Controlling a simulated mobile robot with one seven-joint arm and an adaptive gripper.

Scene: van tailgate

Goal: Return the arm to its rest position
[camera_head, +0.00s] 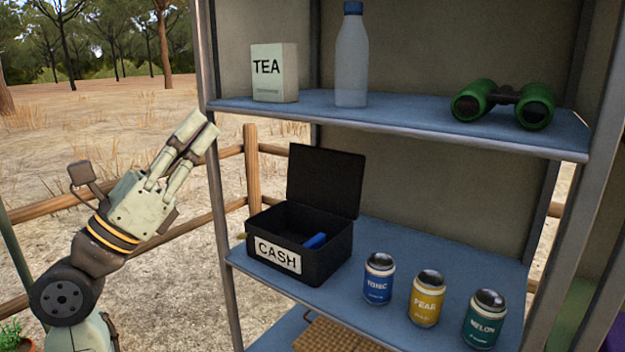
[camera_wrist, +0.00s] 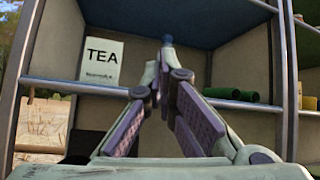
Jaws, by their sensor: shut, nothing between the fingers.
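My gripper (camera_head: 199,133) is at the left in the head view, raised outside the shelf unit and beside its left front post. Its fingers point up and to the right. The fingers are shut and hold nothing. In the wrist view the gripper (camera_wrist: 168,50) has its fingertips together, with the shelf behind them. My arm bends up from the lower left of the head view.
The upper shelf (camera_head: 400,118) holds a TEA box (camera_head: 275,73), a bottle (camera_head: 351,60) and green binoculars (camera_head: 503,103). Below are an open CASH box (camera_head: 320,262) with a blue item inside, and cans (camera_head: 378,279). A wooden fence (camera_head: 252,165) stands behind. Open air surrounds my arm's left.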

